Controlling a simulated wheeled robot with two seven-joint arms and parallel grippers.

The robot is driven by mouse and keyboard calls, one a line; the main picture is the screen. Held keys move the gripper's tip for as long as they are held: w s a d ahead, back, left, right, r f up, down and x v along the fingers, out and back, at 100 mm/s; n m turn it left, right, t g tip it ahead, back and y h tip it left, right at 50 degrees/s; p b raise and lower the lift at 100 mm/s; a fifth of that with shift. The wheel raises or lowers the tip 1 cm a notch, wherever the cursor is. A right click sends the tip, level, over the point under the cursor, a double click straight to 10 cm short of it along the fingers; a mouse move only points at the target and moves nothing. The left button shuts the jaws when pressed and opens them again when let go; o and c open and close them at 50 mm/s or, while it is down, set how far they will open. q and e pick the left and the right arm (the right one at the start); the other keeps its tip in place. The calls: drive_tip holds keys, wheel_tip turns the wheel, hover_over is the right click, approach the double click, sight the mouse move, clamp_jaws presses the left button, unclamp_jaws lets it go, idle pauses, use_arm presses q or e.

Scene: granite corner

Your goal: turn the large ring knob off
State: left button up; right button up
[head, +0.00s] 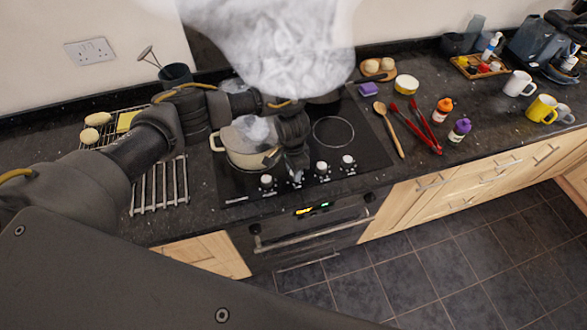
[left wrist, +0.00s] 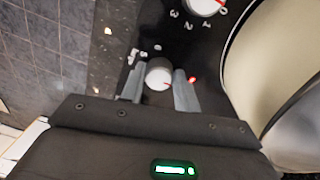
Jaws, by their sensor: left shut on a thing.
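A row of white hob knobs runs along the front of the black hob (head: 372,150), with one knob (head: 348,161) at its right end. My left gripper (head: 297,176) reaches down to this row and is shut on one knob, hiding part of it. In the left wrist view the gripped knob (left wrist: 159,73) sits between the two grey fingers (left wrist: 160,92), with a red mark on its face. A small red light (left wrist: 192,79) glows beside the right finger. Which knob belongs to the large ring cannot be read here. My right gripper is not in view.
A cream pot (head: 250,158) stands on the hob just behind my gripper, with steam rising above it. It also shows close at the right in the wrist view (left wrist: 270,70). A wooden spoon (head: 388,128) and red tongs (head: 425,128) lie right of the hob. A wire rack (head: 160,187) lies left.

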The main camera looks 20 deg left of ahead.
use_arm(q)
drive_tip(key=o, duration=1)
drive_tip(key=shift+c, duration=0.2)
drive_tip(key=shift+r, duration=0.1)
wheel_tip(320, 180, up, 11)
drive_tip(key=shift+w+a+f, duration=0.15)
drive_tip(key=shift+w+f, duration=0.05)
